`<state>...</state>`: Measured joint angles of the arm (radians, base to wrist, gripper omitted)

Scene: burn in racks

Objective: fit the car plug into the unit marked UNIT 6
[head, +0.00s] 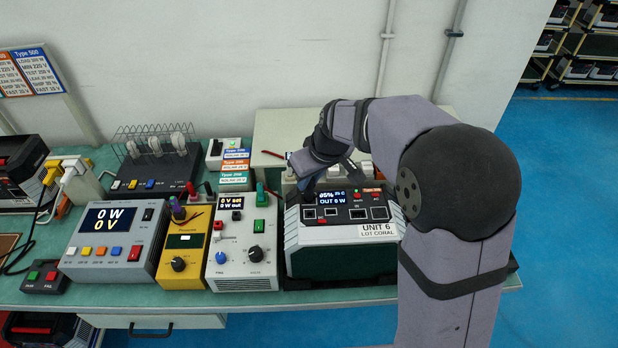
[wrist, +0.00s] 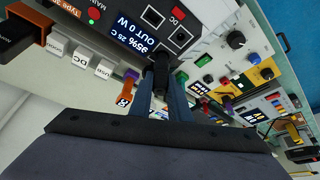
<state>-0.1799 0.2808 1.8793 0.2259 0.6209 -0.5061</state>
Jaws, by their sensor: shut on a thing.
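The unit marked UNIT 6 (head: 378,229) stands on the bench, its lit display and sockets facing up. In the wrist view my gripper (wrist: 166,98) is shut on a black plug, the car plug (wrist: 161,72). The plug's front end is at the panel beside the display. Whether it sits in a socket or only near it, I cannot tell.
White labelled blocks (wrist: 103,69) stand beside the plug. Left of the unit are a white supply box (head: 243,243), a yellow tester (head: 185,246) and a grey meter (head: 112,241). A wire rack (head: 155,165) stands behind. The bench behind the unit is partly hidden.

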